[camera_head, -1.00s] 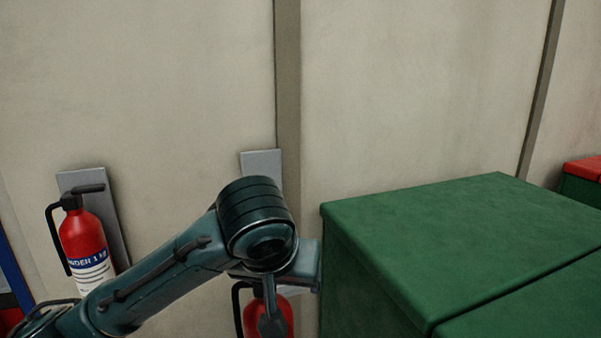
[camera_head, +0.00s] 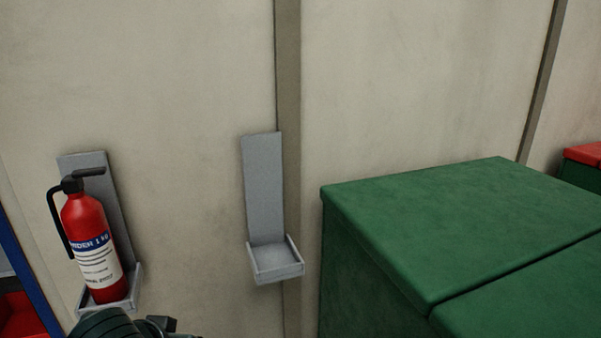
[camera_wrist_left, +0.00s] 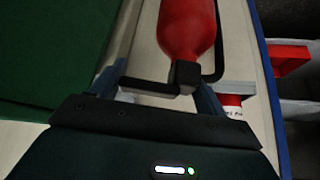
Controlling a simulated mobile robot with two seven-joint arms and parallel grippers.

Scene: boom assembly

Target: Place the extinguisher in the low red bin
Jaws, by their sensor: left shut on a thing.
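In the left wrist view a red extinguisher (camera_wrist_left: 187,30) with a black handle and valve hangs at my left gripper (camera_wrist_left: 160,88). The fingers are shut on its black handle part, and the red body extends beyond them toward the top of the picture. My left gripper and this extinguisher are outside the head view; only a bit of my left arm shows at the bottom left. A red open container (camera_wrist_left: 288,58), possibly the red bin, is at the right in the wrist view. My right gripper is not in view.
A second extinguisher (camera_head: 88,240) stands in its wall bracket at the left. Another grey bracket (camera_head: 264,200) is empty. A large green box (camera_head: 440,235) fills the right. A blue post (camera_head: 25,275) stands at the left edge, with red (camera_head: 18,320) behind it.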

